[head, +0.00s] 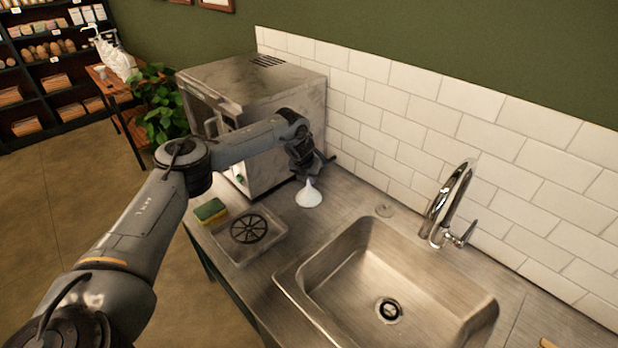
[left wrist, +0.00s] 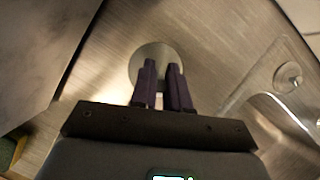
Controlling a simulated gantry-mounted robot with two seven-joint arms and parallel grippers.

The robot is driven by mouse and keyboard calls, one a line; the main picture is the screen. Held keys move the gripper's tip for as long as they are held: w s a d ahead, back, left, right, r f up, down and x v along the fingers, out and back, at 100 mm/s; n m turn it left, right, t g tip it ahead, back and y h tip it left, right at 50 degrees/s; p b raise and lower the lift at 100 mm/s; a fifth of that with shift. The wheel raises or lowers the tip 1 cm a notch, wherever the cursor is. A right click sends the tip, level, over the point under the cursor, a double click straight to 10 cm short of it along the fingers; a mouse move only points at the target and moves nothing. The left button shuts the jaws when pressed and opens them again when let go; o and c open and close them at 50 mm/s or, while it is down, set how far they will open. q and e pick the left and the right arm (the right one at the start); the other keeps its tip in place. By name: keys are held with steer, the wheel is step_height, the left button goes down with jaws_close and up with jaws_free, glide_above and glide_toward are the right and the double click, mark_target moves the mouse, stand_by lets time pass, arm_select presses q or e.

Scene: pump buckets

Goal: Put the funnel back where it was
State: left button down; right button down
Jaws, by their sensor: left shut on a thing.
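The white funnel (head: 308,196) is at the back of the steel counter, beside the metal oven, with its wide mouth down and narrow end up. My left gripper (head: 310,176) points down from above and is shut on the funnel's narrow end. In the left wrist view the funnel's round rim (left wrist: 150,55) shows behind the two dark fingers (left wrist: 161,75), which stand close together. The fingers hide the stem. Whether the rim touches the counter, I cannot tell. My right gripper is not in view.
A metal oven (head: 262,85) stands to the left of the funnel. A green and yellow sponge (head: 211,211) and a shallow drain tray (head: 270,243) lie in front. The sink (head: 345,260) and faucet (head: 446,205) are to the right. A tiled wall (head: 400,90) closes the back.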

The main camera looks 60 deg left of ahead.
arm_select(q)
steer(key=c, duration=1.1)
jaws_free()
steer(key=v, duration=1.2)
steer(key=shift+r, duration=0.1)
